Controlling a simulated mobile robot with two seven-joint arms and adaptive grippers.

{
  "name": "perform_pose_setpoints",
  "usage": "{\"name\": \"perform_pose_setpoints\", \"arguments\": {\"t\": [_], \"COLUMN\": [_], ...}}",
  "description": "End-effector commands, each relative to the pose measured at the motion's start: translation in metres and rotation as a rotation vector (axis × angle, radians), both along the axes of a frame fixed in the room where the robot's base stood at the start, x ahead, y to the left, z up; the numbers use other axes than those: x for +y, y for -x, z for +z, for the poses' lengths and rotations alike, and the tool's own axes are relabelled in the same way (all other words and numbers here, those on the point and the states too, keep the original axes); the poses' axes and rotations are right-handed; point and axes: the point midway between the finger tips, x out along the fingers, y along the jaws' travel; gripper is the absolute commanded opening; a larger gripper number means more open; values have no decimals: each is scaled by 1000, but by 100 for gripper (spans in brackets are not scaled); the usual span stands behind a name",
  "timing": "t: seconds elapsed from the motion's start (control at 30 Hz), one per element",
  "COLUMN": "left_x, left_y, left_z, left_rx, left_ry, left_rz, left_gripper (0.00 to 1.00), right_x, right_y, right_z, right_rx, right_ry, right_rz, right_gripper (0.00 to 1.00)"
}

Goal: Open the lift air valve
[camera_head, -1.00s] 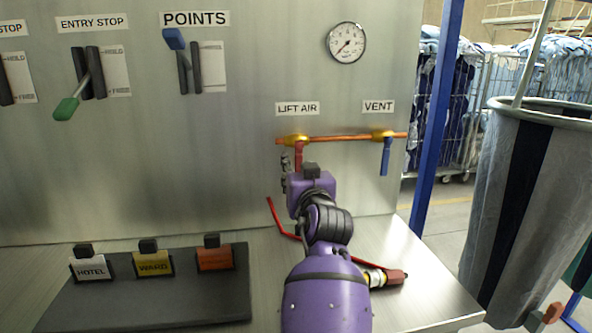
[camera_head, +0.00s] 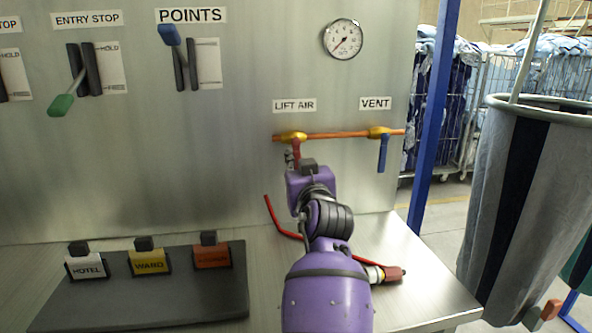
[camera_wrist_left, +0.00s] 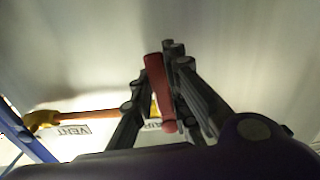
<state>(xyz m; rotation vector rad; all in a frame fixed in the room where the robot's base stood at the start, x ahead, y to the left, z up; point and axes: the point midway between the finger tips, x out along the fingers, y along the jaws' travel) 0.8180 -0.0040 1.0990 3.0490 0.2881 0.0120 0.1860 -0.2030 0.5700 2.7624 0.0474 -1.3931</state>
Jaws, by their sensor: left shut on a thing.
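The lift air valve has a red handle (camera_head: 296,149) hanging down from a yellow body (camera_head: 291,137) on a copper pipe, under the LIFT AIR label (camera_head: 294,105). My left gripper (camera_head: 290,160) is at this handle, mostly hidden behind my purple wrist. In the left wrist view the red handle (camera_wrist_left: 158,85) lies between the dark fingers of my left gripper (camera_wrist_left: 160,95), which are shut on it. The handle's lower part is hidden in the head view. My right gripper is not in view.
The blue vent handle (camera_head: 382,155) hangs down to the right on the same pipe (camera_head: 340,136). A gauge (camera_head: 342,39) is above. A red hose (camera_head: 283,229) with a fitting lies on the metal bench beside my arm. A dark tag board (camera_head: 150,300) is at left.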

Motion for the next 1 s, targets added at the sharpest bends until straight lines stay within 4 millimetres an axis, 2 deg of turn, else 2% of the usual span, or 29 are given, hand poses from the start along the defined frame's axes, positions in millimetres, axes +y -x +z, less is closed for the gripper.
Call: {"name": "perform_pose_setpoints", "arguments": {"t": [0.4,0.7,1.0], "left_x": [-18,-27,-30], "left_y": [-4,-6,-6], "left_z": [1,8,12], "left_rx": [-55,-89,-103], "left_ry": [296,461,527], "left_rz": [-1,-1,-1], "left_gripper": [0,0,0], "right_x": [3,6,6], "right_y": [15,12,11], "right_z": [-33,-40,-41], "right_rx": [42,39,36], "right_ry": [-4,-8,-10], "right_rz": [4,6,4], "right_gripper": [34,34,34]}}
